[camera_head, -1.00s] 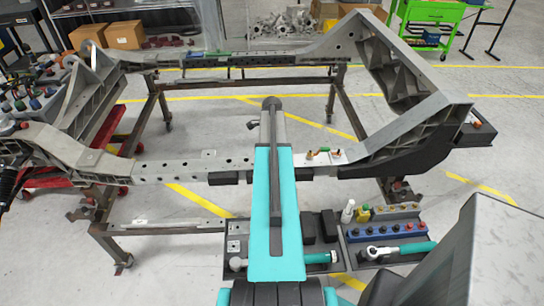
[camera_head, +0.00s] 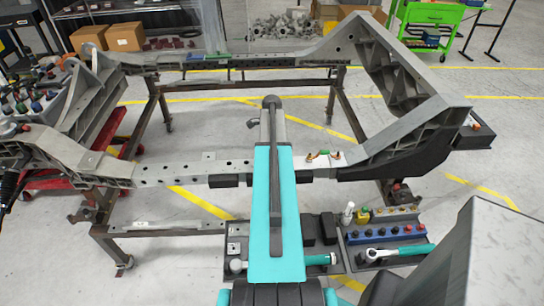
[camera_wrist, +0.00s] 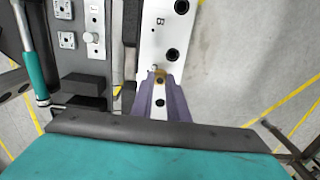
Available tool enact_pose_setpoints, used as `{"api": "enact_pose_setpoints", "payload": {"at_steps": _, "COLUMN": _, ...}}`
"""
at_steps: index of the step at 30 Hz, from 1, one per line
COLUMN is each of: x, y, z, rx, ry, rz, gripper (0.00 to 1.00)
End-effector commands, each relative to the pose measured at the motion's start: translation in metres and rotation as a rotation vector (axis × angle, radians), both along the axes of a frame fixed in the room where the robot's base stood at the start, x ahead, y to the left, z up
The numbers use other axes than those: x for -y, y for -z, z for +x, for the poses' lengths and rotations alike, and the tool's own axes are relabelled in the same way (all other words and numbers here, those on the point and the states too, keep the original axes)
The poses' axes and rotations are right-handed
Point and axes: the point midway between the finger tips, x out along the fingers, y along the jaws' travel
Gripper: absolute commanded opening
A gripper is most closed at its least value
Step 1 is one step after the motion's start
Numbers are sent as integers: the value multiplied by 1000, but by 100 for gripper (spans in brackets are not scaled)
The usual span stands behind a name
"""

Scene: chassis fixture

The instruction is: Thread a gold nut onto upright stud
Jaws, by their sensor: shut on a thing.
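In the wrist view my gripper (camera_wrist: 160,92) shows as two purple fingers, close together over a white plate (camera_wrist: 165,38) marked "B". It is shut on a small gold nut (camera_wrist: 160,79), which shows between the fingertips. A small pale tip shows beside the nut; I cannot tell whether it is the stud, or whether the nut touches it. In the head view my arm hides the fingers and the nut. The white plate also shows there (camera_head: 330,159), on the near chassis rail, with small coloured fittings on it.
The chassis rail (camera_head: 160,171) runs across the middle on a metal stand. Open floor lies right of the plate in the wrist view.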

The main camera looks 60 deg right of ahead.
Motion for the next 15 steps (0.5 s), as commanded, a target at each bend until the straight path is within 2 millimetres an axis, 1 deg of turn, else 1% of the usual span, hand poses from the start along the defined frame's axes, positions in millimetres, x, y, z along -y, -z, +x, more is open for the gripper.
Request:
{"api": "enact_pose_setpoints", "payload": {"at_steps": 3, "x": 0, "y": -4, "z": 0, "rx": 0, "ry": 0, "rz": 0, "gripper": 0}}
{"api": "enact_pose_setpoints", "payload": {"at_steps": 15, "x": -2, "y": -4, "z": 3, "rx": 0, "ry": -9, "rz": 0, "gripper": 0}}
